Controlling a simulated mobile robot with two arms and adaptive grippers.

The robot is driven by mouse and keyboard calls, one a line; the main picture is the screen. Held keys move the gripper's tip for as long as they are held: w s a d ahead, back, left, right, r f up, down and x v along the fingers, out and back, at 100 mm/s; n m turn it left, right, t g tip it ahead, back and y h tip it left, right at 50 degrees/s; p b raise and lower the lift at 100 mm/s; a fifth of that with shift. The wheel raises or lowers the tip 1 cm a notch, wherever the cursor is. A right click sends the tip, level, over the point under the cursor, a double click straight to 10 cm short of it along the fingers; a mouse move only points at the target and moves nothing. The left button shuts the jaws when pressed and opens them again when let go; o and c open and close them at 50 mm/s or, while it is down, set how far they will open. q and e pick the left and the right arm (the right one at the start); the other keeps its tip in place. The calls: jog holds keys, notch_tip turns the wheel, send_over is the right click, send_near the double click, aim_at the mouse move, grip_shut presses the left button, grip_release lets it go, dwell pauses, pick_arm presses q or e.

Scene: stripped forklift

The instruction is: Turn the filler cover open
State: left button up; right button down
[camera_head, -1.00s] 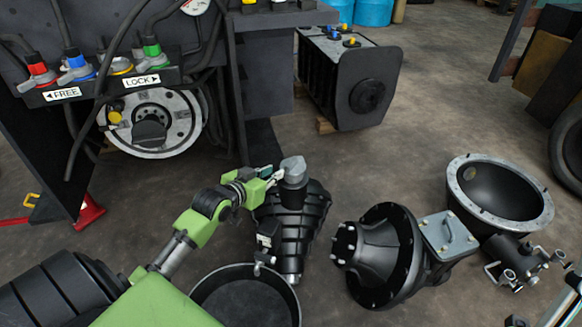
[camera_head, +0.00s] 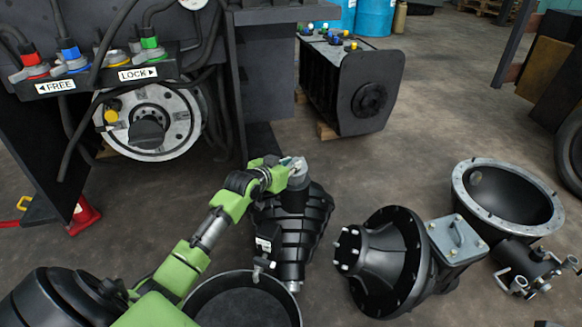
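A grey cap (camera_head: 298,180), which looks like the filler cover, sits on the neck of a black ribbed housing (camera_head: 292,225) standing on the floor. My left gripper (camera_head: 291,162) is at the top of the cap, its pale fingertips over or against the cap's upper left side. Part of the cap is hidden by the fingers. I cannot tell whether the fingers are closed on it. My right gripper is out of view.
A round dark pan (camera_head: 240,302) lies in front of the housing. A flanged black axle part (camera_head: 385,262) and a grey-rimmed bell housing (camera_head: 510,196) lie to the right. The forklift frame with a FREE/LOCK lever panel (camera_head: 100,80) stands behind left. Open floor lies behind the housing.

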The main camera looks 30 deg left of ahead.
pick_arm(q)
grip_shut()
